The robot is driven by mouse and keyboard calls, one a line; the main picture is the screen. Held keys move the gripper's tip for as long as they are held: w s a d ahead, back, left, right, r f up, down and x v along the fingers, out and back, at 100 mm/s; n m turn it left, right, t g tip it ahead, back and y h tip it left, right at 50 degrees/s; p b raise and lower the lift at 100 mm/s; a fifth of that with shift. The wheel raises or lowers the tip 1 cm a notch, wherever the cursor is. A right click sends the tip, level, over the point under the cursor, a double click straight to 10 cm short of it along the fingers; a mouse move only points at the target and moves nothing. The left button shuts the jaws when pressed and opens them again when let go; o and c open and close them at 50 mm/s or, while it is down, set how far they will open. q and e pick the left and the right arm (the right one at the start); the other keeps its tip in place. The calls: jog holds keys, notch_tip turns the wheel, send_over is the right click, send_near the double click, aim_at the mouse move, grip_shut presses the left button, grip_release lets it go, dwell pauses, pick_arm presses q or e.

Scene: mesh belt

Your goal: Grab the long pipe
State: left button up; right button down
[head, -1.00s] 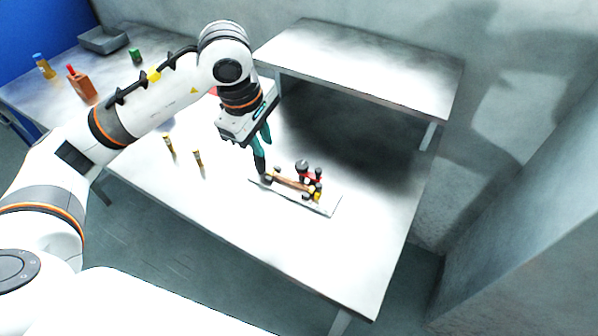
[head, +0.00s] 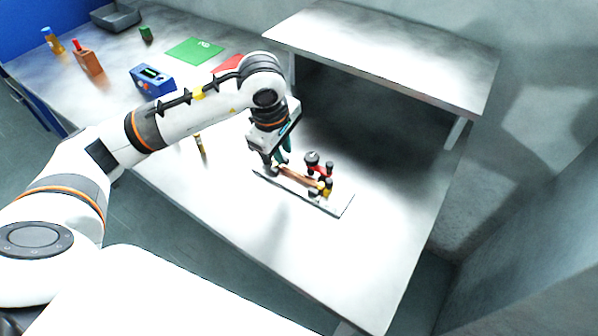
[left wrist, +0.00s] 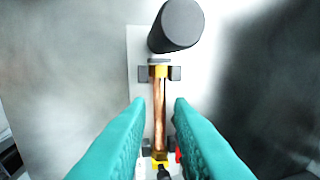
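The long pipe is a copper-coloured tube (head: 300,177) lying on a thin pale board (head: 334,207) with dark and brass fittings. In the left wrist view the pipe (left wrist: 159,112) runs lengthwise up the middle between brass ends. My left gripper (head: 283,161) is over the board's left end. Its two teal fingers (left wrist: 160,101) are apart, one on each side of the pipe in the wrist view. I cannot tell how far above the pipe they are. My right gripper is not in view.
A dark cylinder (left wrist: 177,25) stands up at the pipe's far end. A raised shelf (head: 385,50) spans the table's back right. A blue box (head: 152,80), an orange-brown block (head: 88,62) and a grey tray (head: 115,17) are at the left. The table front is clear.

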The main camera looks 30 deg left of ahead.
aim_at(289, 169)
pick_arm(q)
jog(key=shift+w+d+f+p, duration=0.15)
jog(key=shift+f+p, duration=0.1)
jog(key=shift+f, duration=0.7)
jog(key=shift+w+d+f+p, duration=0.15)
jog(key=shift+w+f+p, duration=0.1)
jog(key=shift+f, duration=0.75)
jog(key=shift+w+d+f+p, duration=0.15)
jog(key=shift+f+p, duration=0.1)
jog(key=shift+f, duration=0.7)
grip_shut()
